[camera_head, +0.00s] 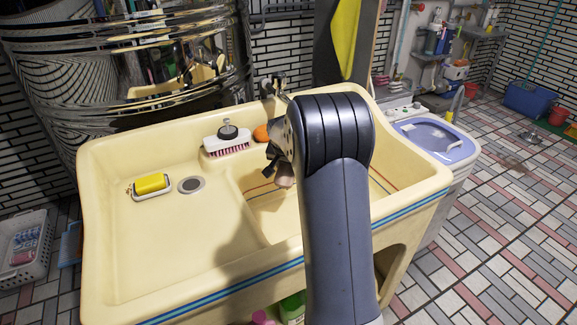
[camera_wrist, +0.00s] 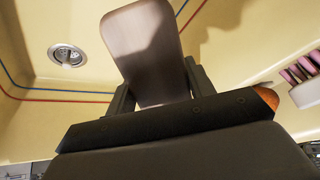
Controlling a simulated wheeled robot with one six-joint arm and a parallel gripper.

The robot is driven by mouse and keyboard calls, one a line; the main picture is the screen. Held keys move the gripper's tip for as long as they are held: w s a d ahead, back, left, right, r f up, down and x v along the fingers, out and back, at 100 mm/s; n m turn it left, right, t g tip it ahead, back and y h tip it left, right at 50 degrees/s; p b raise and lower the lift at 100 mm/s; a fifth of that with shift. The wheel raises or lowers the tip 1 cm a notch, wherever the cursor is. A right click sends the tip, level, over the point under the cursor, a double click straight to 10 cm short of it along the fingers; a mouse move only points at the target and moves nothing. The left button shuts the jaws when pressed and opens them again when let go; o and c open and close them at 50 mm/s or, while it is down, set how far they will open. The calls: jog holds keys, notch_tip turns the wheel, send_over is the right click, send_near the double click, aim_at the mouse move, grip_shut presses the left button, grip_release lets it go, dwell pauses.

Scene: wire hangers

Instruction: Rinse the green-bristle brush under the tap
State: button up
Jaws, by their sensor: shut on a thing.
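My gripper (camera_head: 279,160) is over the right basin of the cream sink, mostly hidden behind my own arm in the head view. In the wrist view, my gripper (camera_wrist: 158,88) is shut on a smooth, brown-grey oblong piece (camera_wrist: 140,35), which looks like the back or handle of the brush. A small brownish part of this piece (camera_head: 285,181) shows below the gripper in the head view. No green bristles show in either view. The tap (camera_head: 280,84) stands at the sink's back edge, behind the gripper and partly hidden by my arm. I cannot see any water running.
A white brush with pink bristles (camera_head: 227,143) and an orange item (camera_head: 262,133) lie along the back. A washing machine (camera_head: 433,138) stands right.

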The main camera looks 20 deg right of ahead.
jog(key=shift+a, duration=0.1)
dwell(0.3)
jog(key=s+a+b, duration=0.2)
jog(key=a+b, duration=0.1)
jog(key=a, duration=0.4)
jog(key=shift+s+a, duration=0.25)
dwell(1.4)
jog(key=shift+s+a+r, duration=0.2)
jog(key=shift+a+r, duration=0.45)
jog(key=shift+a, duration=0.05)
jog(key=shift+s+a+r, duration=0.2)
jog(key=shift+a+r, duration=0.4)
jog(key=shift+a, duration=0.05)
jog(key=shift+s+a+r+p, duration=0.25)
jog(key=shift+a+r+p, duration=0.1)
jog(key=shift+a+r, duration=0.2)
jog(key=shift+c, duration=0.5)
jog(key=shift+s+a+r, duration=0.15)
jog(key=shift+a+r, duration=0.05)
jog(key=shift+a, duration=0.25)
jog(key=shift+c, duration=1.4)
